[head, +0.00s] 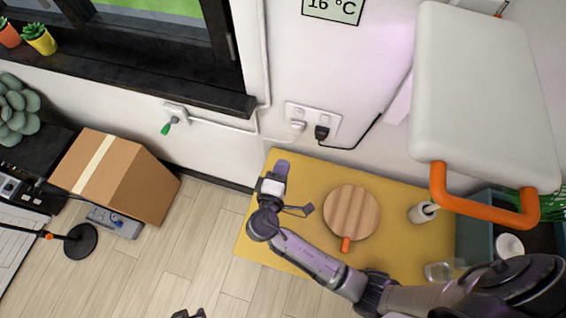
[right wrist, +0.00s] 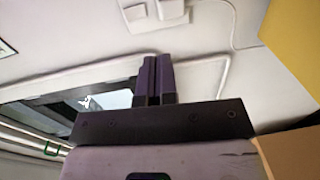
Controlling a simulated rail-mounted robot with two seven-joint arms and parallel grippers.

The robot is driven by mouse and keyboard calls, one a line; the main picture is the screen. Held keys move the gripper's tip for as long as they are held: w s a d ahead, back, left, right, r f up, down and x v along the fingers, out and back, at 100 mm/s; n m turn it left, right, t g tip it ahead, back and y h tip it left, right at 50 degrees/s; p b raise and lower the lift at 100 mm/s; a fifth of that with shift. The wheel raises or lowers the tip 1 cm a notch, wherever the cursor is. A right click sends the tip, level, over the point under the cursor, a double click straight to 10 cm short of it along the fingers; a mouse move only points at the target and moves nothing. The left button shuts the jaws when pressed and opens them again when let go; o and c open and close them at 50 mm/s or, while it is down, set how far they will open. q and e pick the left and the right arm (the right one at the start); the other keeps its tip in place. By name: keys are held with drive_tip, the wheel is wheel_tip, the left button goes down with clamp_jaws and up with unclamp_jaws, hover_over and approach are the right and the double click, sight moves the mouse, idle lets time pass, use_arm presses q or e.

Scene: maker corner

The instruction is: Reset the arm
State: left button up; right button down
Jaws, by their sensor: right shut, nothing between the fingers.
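My right arm reaches in from the lower right in the head view, over the yellow table. Its gripper (head: 282,168) is above the table's far left corner, near the wall, pointing up in the picture. In the right wrist view the two dark fingers (right wrist: 154,78) are together with nothing between them. A small dark piece at the bottom edge of the head view may be the tip of my left gripper (head: 188,314); too little shows to tell its state.
A white panel with an orange handle (head: 485,205) hangs at upper right. A cardboard box (head: 120,175) stands left; floor between is clear.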

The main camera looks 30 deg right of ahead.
idle(0.5)
drive_tip(key=s+d+f+m+g+y, duration=0.2)
drive_tip(key=s+g+y, duration=0.15)
drive_tip(key=s, duration=0.45)
drive_tip(key=s+d+f+m+g+y, duration=0.2)
drive_tip(key=s+m+y, duration=0.1)
drive_tip(key=s+y, duration=0.3)
drive_tip(key=s+d+f+m+g+y, duration=0.2)
drive_tip(key=s+g+y, duration=0.1)
drive_tip(key=s, duration=0.6)
wheel_tip(320, 180, up, 16)
drive_tip(key=w+p, duration=0.1)
drive_tip(key=p, duration=1.5)
drive_tip(key=shift+r+p, duration=0.15)
drive_tip(key=shift+p, duration=0.15)
